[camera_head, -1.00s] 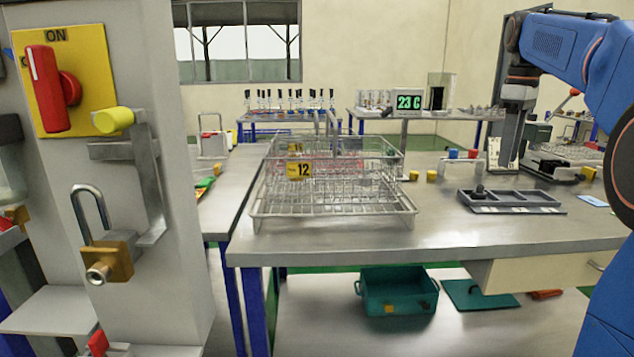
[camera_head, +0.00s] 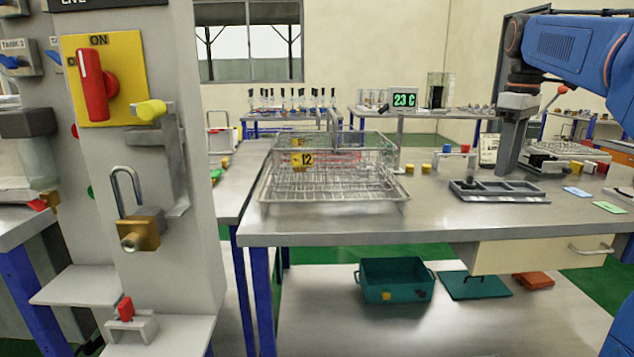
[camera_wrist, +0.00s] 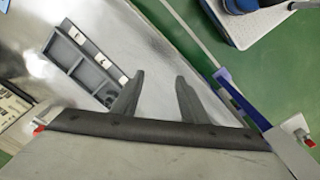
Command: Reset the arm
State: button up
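My blue arm reaches in from the right edge of the head view. My gripper (camera_head: 508,165) points down above the bench, behind the grey compartment tray (camera_head: 497,192) in that view. In the wrist view my gripper (camera_wrist: 160,78) has its two dark fingers spread apart. Only the bench surface shows between them, so it is open and empty. The compartment tray also shows in the wrist view (camera_wrist: 72,66), left of the fingers and apart from them. The exact height of the fingertips above the bench cannot be told.
A wire basket (camera_head: 335,185) tagged 12 stands on the steel bench (camera_head: 430,225). A panel with a red switch (camera_head: 93,85) at ON and a brass padlock (camera_head: 140,230) fills the left. A teal bin (camera_head: 396,280) and teal lid (camera_head: 475,287) lie on the lower shelf.

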jog(key=s+a+f+m+t, duration=0.2)
jog(key=s+a+f, duration=0.4)
jog(key=s+f, duration=0.8)
jog(key=s+a+f+m+t, duration=0.2)
jog(key=s+a+f+m, duration=0.3)
jog(key=s+f, duration=0.8)
notch_tip(320, 180, down, 2)
jog(key=shift+s+a+f+m, duration=0.1)
jog(key=shift+s+a+m, duration=0.25)
jog(key=shift+a, duration=0.9)
